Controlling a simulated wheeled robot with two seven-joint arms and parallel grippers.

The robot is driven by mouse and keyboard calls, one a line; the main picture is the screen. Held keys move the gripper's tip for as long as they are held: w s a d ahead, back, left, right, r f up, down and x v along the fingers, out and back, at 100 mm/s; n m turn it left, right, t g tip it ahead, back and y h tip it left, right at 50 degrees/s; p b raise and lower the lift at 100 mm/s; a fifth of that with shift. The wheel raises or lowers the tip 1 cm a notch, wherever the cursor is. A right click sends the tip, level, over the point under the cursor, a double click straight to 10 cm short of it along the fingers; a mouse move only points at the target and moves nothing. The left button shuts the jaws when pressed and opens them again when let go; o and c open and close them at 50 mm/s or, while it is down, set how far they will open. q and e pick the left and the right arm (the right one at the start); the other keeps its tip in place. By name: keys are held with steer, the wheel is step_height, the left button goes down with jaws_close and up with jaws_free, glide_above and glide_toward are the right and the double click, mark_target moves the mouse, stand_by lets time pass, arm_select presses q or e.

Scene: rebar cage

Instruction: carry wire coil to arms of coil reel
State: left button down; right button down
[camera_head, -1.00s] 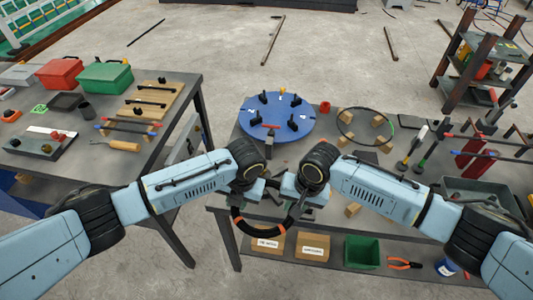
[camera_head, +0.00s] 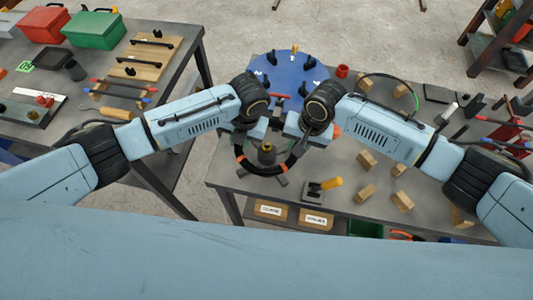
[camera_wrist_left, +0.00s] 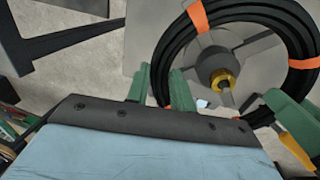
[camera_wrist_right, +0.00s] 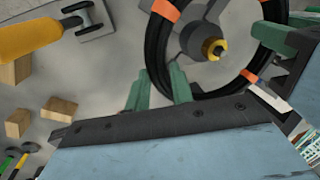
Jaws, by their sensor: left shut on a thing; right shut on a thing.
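The wire coil is a black ring with orange bands (camera_head: 241,160). Both my grippers hold it, the left gripper (camera_head: 258,131) on its left side and the right gripper (camera_head: 300,130) on its right. The coil also shows in the left wrist view (camera_wrist_left: 171,55) and the right wrist view (camera_wrist_right: 156,45). The coil reel, with a grey hub and brass top (camera_head: 266,154) and flat grey arms (camera_wrist_left: 262,43), shows through the coil's opening. The hub looks off-centre in the ring. I cannot tell whether the coil touches the arms. My grippers hide the coil's far side.
A blue disc (camera_head: 283,72) with black clamps stands behind my grippers. A yellow-handled tool (camera_head: 331,183) on a plate is right of the reel, and several wooden blocks (camera_head: 365,192) lie further right. A side table (camera_head: 185,55) stands left, across a floor gap.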

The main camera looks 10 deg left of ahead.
arm_select(q)
steer(key=shift+s+a+f, duration=0.1)
steer(key=shift+a+f, duration=0.05)
steer(key=shift+f, duration=0.15)
arm_select(e)
steer(key=shift+w+d+f, duration=0.2)
steer(key=shift+w+d, duration=0.05)
